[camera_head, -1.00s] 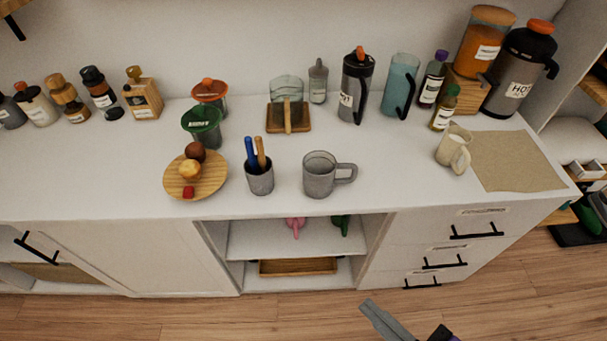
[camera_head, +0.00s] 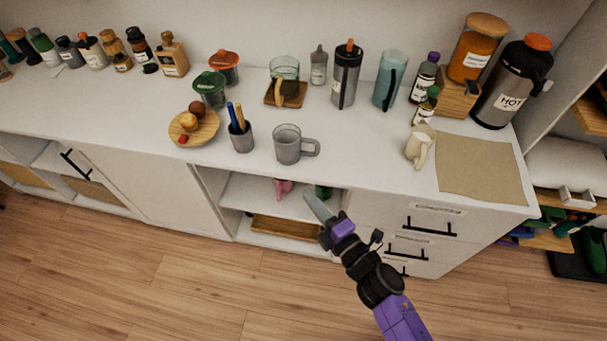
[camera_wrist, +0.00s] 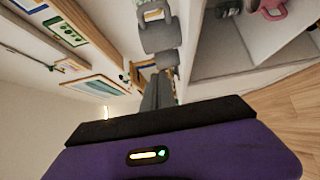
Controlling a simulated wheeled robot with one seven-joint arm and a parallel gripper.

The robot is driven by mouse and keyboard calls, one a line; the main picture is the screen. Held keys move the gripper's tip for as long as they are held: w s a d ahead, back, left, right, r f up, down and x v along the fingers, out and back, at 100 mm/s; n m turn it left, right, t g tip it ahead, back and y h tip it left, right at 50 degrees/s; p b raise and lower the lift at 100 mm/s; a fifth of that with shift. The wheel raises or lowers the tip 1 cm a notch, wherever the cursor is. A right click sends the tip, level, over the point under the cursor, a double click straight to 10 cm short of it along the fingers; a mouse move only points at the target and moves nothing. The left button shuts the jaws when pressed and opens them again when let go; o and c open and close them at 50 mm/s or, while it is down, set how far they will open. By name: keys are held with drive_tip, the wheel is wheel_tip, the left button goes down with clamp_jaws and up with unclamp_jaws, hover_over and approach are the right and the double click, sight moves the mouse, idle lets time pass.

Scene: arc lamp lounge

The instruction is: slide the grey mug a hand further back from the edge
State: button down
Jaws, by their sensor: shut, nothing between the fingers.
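The grey mug (camera_head: 288,145) stands upright near the front edge of the white counter (camera_head: 345,160), its handle to the right in the head view. In the wrist view the grey mug (camera_wrist: 160,37) shows beyond the fingers, near the top. My gripper (camera_head: 314,203) is shut and empty. It is in front of the counter, below and slightly right of the mug, and apart from it. The fingers (camera_wrist: 158,90) also show together in the wrist view.
A grey pen cup (camera_head: 242,138) stands just left of the mug, with a wooden plate of fruit (camera_head: 208,130) beyond it. A cream jug (camera_head: 417,148) stands to the right. Behind the mug are a glass container on a wooden stand (camera_head: 285,97) and a tumbler (camera_head: 345,78), with clear counter between.

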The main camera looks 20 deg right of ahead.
approach(287, 153)
drive_tip(key=w+a, duration=0.3)
drive_tip(key=w, duration=0.1)
drive_tip(key=w+d+p, duration=0.1)
drive_tip(key=shift+w+d+r, duration=0.1)
drive_tip(key=shift+w+d, duration=0.15)
drive_tip(key=shift+w, duration=0.05)
drive_tip(key=shift+w+d, duration=0.2)
drive_tip(key=shift+w, duration=0.1)
drive_tip(key=w+d, duration=0.2)
drive_tip(key=w, duration=0.1)
drive_tip(key=w+d+b, duration=0.1)
drive_tip(key=w+d, duration=0.2)
drive_tip(key=w+d+b, duration=0.1)
drive_tip(key=w+d, duration=0.1)
drive_tip(key=w, duration=0.2)
drive_tip(key=shift+d, duration=0.2)
